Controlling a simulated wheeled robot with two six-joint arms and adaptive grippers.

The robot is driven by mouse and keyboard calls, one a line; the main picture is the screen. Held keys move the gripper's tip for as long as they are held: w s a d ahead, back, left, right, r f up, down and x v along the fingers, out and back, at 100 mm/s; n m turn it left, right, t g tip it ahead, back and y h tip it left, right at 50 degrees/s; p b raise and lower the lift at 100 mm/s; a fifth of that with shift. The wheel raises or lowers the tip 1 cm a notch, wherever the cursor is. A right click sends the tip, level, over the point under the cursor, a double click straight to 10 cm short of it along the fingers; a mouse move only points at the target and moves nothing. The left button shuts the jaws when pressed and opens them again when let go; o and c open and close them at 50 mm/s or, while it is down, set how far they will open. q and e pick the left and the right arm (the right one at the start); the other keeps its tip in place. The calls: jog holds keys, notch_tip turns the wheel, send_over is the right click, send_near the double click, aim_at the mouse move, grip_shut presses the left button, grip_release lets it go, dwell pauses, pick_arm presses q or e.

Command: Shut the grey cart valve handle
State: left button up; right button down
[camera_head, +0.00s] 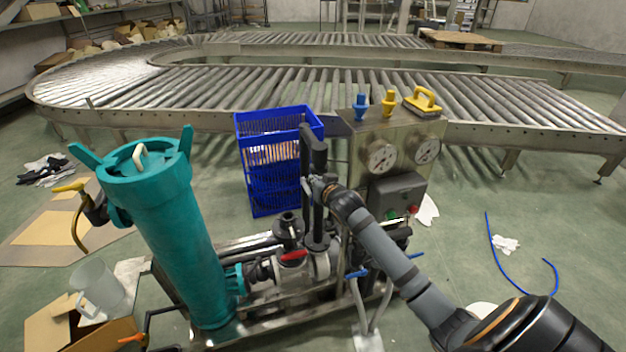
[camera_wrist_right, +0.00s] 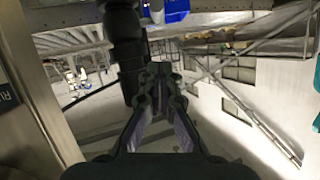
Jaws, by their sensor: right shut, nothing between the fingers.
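The cart (camera_head: 245,330) carries a teal filter housing, dark pipes and valves. A red handle (camera_head: 293,256) lies on a pale valve body low in the middle of the cart. A blue handle (camera_head: 357,273) is to its right. I cannot make out a clearly grey handle. My right gripper (camera_head: 318,187) is shut and empty, beside the black upright pipe (camera_head: 313,150) and above the red handle. In the wrist view its fingertips (camera_wrist_right: 161,72) meet just right of a black pipe (camera_wrist_right: 127,50); I cannot tell if they touch it. My left gripper is out of view.
The teal housing (camera_head: 170,235) stands left, the gauge panel (camera_head: 405,165) right, and a blue crate (camera_head: 270,160) behind the pipes. A roller conveyor (camera_head: 330,85) runs across the back. Open floor with a blue hose (camera_head: 497,262) is at the right.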

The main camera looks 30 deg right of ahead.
jog(key=f+v, duration=0.1)
jog(key=v, duration=0.6)
jog(key=shift+s+p, duration=0.4)
jog(key=shift+s, duration=0.15)
jog(key=shift+a, duration=0.1)
jog(key=s+d+f+g+p, duration=0.2)
jog(key=s+f, duration=0.2)
jog(key=f, duration=0.5)
jog(key=s+d+f+n+g+p, duration=0.1)
jog(key=s+d+f+g+p, duration=0.15)
jog(key=f, duration=0.65)
jog(key=s+d+f+g+p, duration=0.2)
jog(key=s+f, duration=0.3)
jog(key=f, duration=0.4)
jog(key=s+a+f+n+g+p, duration=0.1)
jog(key=s+a+f+g+p, duration=0.15)
jog(key=s+f, duration=0.5)
jog(key=s+a+f+n+g+p, duration=0.1)
jog(key=s+a+f, duration=0.2)
jog(key=s+f, duration=0.45)
jog(key=s+a+f+n+g+p, duration=0.1)
jog(key=s+a, duration=0.3)
jog(key=s, duration=0.5)
jog(key=s+a+f+g+y, duration=0.1)
jog(key=s+a, duration=0.3)
jog(key=s, duration=0.6)
jog(key=shift+f+n+g+y+p, duration=0.3)
jog(key=shift+f+n+p, duration=0.1)
jog(key=shift+f, duration=0.4)
